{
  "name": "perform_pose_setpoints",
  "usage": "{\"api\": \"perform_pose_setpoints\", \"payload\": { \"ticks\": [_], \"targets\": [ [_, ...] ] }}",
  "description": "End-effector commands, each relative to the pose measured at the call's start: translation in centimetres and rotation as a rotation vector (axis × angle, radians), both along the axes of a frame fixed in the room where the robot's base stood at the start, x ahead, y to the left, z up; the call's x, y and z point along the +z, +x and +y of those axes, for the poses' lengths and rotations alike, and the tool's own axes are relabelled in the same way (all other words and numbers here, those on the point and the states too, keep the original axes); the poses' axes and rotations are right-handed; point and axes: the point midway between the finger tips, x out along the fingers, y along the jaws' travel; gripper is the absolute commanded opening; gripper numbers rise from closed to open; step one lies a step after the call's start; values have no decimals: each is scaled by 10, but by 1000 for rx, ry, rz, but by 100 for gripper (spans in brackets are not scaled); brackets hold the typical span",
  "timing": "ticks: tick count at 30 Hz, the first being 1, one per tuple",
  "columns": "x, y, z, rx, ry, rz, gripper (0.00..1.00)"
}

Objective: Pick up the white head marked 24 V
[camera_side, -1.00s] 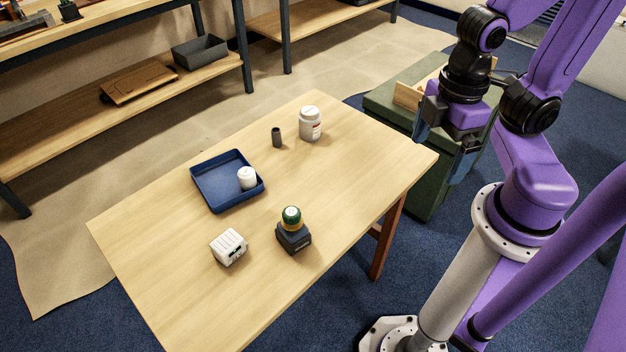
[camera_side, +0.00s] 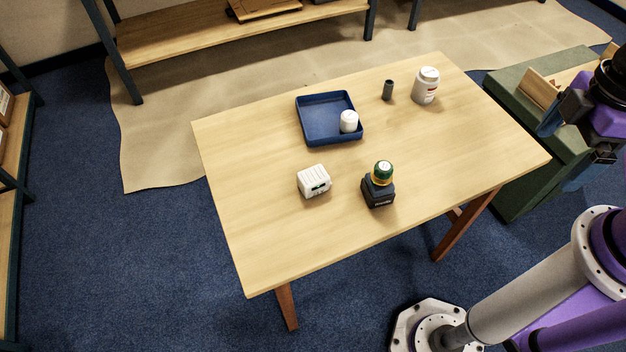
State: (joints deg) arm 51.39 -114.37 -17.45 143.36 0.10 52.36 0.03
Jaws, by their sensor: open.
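A small white cylindrical head (camera_side: 348,121) stands upright in the right front part of a shallow blue tray (camera_side: 312,133) on the table. My gripper (camera_side: 571,152) is open and empty at the right edge of the view, beyond the table's right end and well away from these things.
A white jar (camera_side: 426,86) and a small dark grey cylinder (camera_side: 388,90) stand at the back right of the wooden table (camera_side: 254,210). A green cabinet (camera_side: 520,184) with a wooden holder stands beside it. The table's left and front are clear.

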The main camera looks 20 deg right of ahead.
Motion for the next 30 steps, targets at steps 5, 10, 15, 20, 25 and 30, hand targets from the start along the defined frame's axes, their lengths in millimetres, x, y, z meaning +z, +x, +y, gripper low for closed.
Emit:
{"api": "perform_pose_setpoints", "payload": {
  "ticks": [5, 10, 15, 20, 25, 30],
  "targets": [
    [0, 0, 0, 0, 0, 0, 100],
    [0, 0, 0, 0, 0, 0, 100],
    [0, 0, 0, 0, 0, 0, 98],
    [0, 0, 0, 1, -1, 0, 98],
    [-7, 11, 3, 56, -73, -18, 98],
    [-26, 43, 15, 226, -273, -84, 98]
  ]
}}
